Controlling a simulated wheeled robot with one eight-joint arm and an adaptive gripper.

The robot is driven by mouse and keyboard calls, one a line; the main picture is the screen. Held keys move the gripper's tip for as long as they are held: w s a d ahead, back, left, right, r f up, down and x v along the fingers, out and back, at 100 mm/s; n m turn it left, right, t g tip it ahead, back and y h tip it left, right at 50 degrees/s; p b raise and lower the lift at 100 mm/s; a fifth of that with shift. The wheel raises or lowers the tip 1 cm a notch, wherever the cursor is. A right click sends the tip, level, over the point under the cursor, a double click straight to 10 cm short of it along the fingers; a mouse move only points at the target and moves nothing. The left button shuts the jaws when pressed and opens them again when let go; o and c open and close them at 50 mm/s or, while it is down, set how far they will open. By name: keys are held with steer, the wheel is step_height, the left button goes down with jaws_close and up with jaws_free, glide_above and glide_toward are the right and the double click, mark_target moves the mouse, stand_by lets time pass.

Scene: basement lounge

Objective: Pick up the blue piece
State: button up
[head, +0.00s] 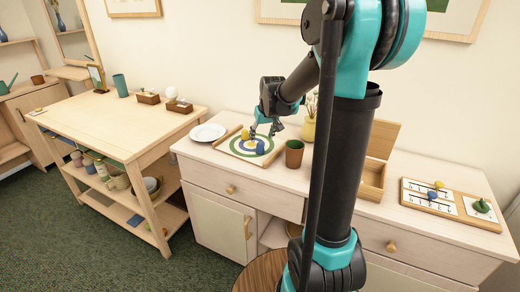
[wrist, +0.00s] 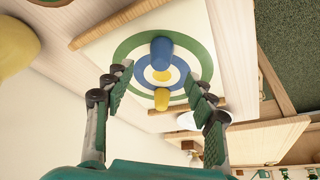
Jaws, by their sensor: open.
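The blue piece (head: 261,147) stands on the round target of the board (head: 228,147) on the cabinet top. It also shows in the wrist view (wrist: 161,46), upper middle, on the target's rings. A yellow piece (wrist: 162,99) stands on the opposite side of the target and also shows in the head view (head: 245,134). My gripper (head: 264,131) is above the board, open and empty. In the wrist view my gripper (wrist: 158,78) has its fingers spread wide, with the blue piece beyond the fingertips and touched by neither.
A brown cup (head: 294,154) stands just right of the board, and a white plate (head: 208,132) lies to its left. A yellow vase (head: 308,129) stands behind. An open wooden box (head: 371,182) and a game board (head: 430,197) are farther right.

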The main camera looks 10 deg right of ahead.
mark_target(260, 144)
steer(key=shift+x, duration=3.4)
steer(key=shift+s+f, duration=0.1)
steer(key=shift+s, duration=0.1)
steer(key=shift+c, duration=0.4)
steer(key=c, duration=0.9)
